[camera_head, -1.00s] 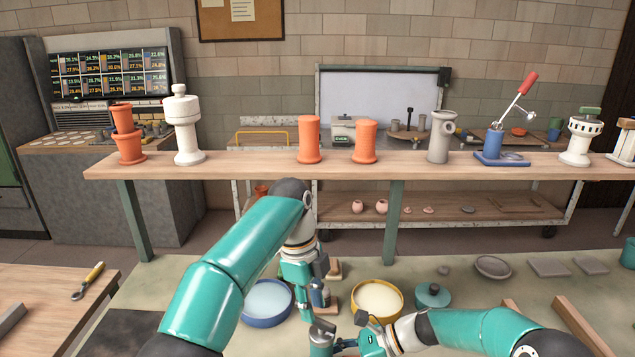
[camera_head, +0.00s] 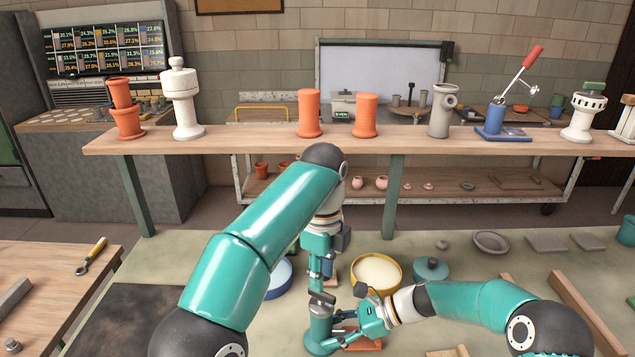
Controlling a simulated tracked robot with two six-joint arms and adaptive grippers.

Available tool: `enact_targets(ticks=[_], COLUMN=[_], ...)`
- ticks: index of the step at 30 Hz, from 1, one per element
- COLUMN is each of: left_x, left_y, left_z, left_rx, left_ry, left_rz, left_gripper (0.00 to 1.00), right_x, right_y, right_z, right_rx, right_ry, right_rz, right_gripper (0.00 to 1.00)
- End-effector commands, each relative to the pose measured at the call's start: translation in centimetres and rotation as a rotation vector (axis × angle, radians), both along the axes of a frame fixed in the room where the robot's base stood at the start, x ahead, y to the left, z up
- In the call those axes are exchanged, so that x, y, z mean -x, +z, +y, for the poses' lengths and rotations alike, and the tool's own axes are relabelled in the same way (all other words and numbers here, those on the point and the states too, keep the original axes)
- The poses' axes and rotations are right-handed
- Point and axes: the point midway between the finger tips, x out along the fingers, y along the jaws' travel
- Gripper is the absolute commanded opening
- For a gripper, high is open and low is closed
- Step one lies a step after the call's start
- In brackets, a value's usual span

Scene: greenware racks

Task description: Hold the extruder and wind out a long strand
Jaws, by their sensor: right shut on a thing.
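A teal upright cylinder (camera_head: 319,328) with a darker metal piece on top stands on the work table at the bottom centre; it looks like the extruder. My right gripper (camera_head: 334,341) comes in from the right and is shut on its lower side. My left gripper (camera_head: 319,283) points down just above the metal top piece. Its fingertips are small and partly merged with that piece, so I cannot tell whether they grip it. No strand can be made out.
A reddish board (camera_head: 362,343) lies beside the cylinder. A wooden shelf (camera_head: 240,142) with pots crosses behind. Wooden bars (camera_head: 572,306) lie at right.

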Motion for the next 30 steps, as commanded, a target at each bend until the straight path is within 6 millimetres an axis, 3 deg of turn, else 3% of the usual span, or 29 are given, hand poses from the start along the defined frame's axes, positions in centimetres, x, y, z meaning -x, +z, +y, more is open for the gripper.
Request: enact_targets(ticks=[12, 26, 30], left_x=[0.0, 0.0, 0.0], left_y=[-3.7, -4.3, -4.3], left_z=[0.0, 0.0, 0.0], left_rx=[0.000, 0.001, 0.001], left_ry=[0.001, 0.000, 0.000], left_rz=[0.002, 0.000, 0.000], left_gripper=[0.31, 0.31, 0.11], right_x=[0.0, 0.0, 0.0], right_y=[-0.3, -0.3, -0.3], right_z=[-0.1, -0.1, -0.1], right_rx=[0.004, 0.004, 0.004], right_ry=[0.000, 0.000, 0.000], right_rz=[0.001, 0.002, 0.002], right_gripper=[0.03, 0.03, 0.03])
